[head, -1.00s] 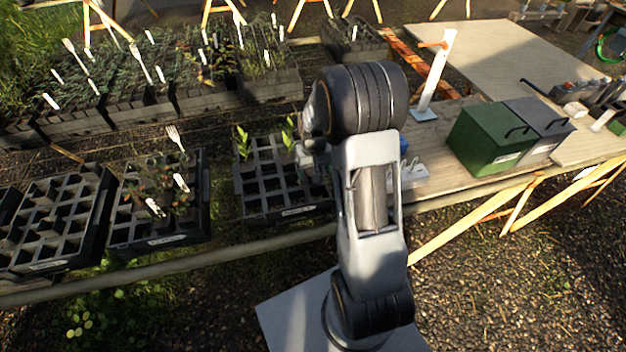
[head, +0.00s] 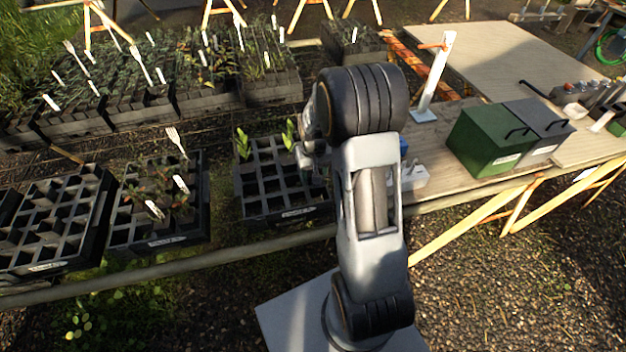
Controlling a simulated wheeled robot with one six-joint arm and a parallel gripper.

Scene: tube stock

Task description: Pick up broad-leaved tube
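A black cell tray (head: 283,214) stands in the middle of the bench, left of my arm. Two plants with broad bright-green leaves rise from its back row: one at the back left corner (head: 243,143), the other further right (head: 289,132), close to my wrist. Their tubes are mostly hidden in the tray. My gripper (head: 308,160) is over the right part of this tray, beside and slightly in front of the right plant.
Left of it stand a tray with reddish small-leaved plants and white labels (head: 160,243) and a mostly empty tray (head: 40,268). Dense plant crates (head: 205,102) fill the back. Right are a white post stand (head: 435,80), a green box (head: 487,140) and a grey box (head: 545,122).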

